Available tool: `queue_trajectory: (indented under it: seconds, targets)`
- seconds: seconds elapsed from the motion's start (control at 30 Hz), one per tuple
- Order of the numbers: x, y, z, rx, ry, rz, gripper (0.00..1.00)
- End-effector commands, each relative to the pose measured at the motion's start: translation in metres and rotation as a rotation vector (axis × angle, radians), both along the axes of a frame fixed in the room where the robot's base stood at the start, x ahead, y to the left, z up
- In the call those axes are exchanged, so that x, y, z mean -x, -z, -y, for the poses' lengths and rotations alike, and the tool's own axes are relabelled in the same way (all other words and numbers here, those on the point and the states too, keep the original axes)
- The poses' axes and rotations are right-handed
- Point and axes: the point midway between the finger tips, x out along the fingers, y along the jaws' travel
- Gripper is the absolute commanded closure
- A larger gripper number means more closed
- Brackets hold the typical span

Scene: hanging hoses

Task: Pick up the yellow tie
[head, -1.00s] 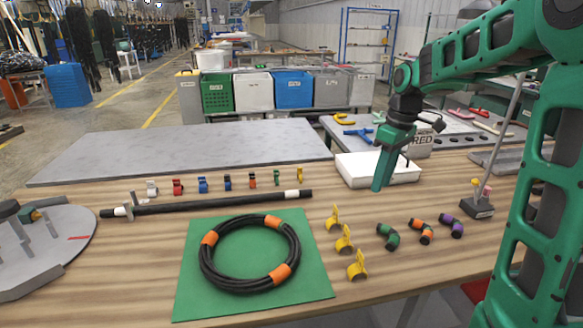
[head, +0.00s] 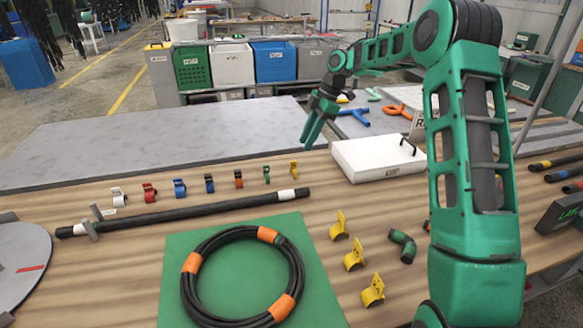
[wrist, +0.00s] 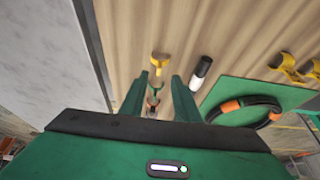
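The yellow tie (head: 294,168) is a small piece standing on the wooden table at the right end of a row of coloured ties, just beyond the white-banded end of the black hose. My gripper (head: 312,143) is above the table, beyond and slightly right of the yellow tie, fingers pointing down and apart from it. In the wrist view my gripper (wrist: 159,77) is open with nothing held. The yellow tie (wrist: 159,60) shows just past the fingertips, between their lines, with the green tie (wrist: 156,83) nearer the palm in the picture.
Ties in green (head: 266,174), orange-black (head: 238,178), blue, red and white continue the row leftward. The black hose (head: 200,211) lies in front. A coiled hose (head: 187,285) rests on a green mat (head: 170,255). Larger yellow clips (head: 353,255) stand right. A white box (head: 376,160) stands beyond.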

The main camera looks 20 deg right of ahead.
Motion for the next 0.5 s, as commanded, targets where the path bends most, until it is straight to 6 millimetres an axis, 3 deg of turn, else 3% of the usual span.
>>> queue_trajectory:
  seconds: [0.13, 0.5]
  targets:
    - [0.0, 0.019, -0.016, 0.0, -0.01, -0.003, 0.71]
    - [-0.002, 0.041, -0.032, 0.0, -0.015, -0.002, 0.71]
